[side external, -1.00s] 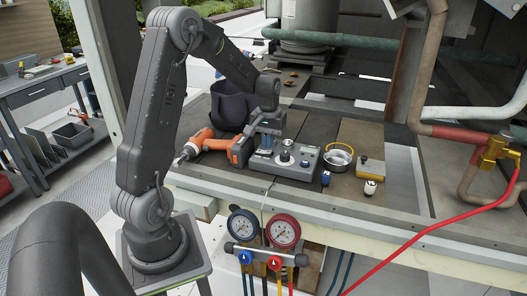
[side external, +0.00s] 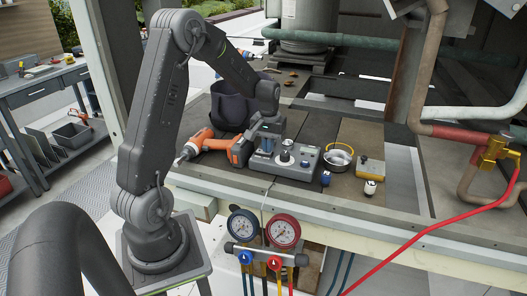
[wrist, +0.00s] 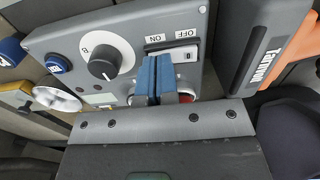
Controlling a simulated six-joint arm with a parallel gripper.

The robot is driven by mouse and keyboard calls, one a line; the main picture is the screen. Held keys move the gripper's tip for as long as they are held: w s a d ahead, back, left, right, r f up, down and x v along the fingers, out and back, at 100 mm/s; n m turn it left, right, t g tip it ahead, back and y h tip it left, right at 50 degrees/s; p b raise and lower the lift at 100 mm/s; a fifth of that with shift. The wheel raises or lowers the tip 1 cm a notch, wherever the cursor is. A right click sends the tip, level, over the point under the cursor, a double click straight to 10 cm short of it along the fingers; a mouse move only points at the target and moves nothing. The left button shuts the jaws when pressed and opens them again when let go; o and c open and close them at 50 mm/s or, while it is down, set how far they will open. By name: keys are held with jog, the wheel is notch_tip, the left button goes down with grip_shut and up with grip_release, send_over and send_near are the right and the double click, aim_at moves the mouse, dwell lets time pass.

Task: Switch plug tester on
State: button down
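The plug tester (side external: 285,162) is a grey box lying on the deck, with a knob and other fittings on its top face. In the wrist view its panel (wrist: 70,38) shows a round black-and-white knob (wrist: 105,60) and a rocker switch (wrist: 186,50) beside upside-down ON and OFF labels. My gripper (wrist: 156,72) has blue fingertips that sit together, with only a thin line between them. The tips are over the panel right beside the switch and cover part of it; I cannot tell whether they touch it. In the side view my gripper (side external: 265,146) is at the tester's left end.
An orange-and-grey drill (side external: 209,144) lies left of the tester, its battery pack close to my gripper. A dark bucket (side external: 229,106) stands behind. A metal bowl (side external: 339,156) and a yellow-and-grey block (side external: 371,166) lie to the right. Two pressure gauges (side external: 264,229) hang in front.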

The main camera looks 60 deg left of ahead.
jog(key=shift+f, duration=0.15)
jog(key=shift+r, duration=3.5)
jog(key=shift+d+r, duration=0.2)
jog(key=shift+d, duration=0.05)
jog(key=s+d+r+m+t, duration=0.2)
jog(key=s+d+r+m, duration=0.2)
jog(key=s+d, duration=0.4)
jog(key=s+d+r+m+t, duration=0.3)
jog(key=s+d+r+m, duration=0.2)
jog(key=d, duration=1.2)
jog(key=s, duration=0.3)
jog(key=shift+d+t, duration=0.15)
jog(key=shift+t, duration=0.15)
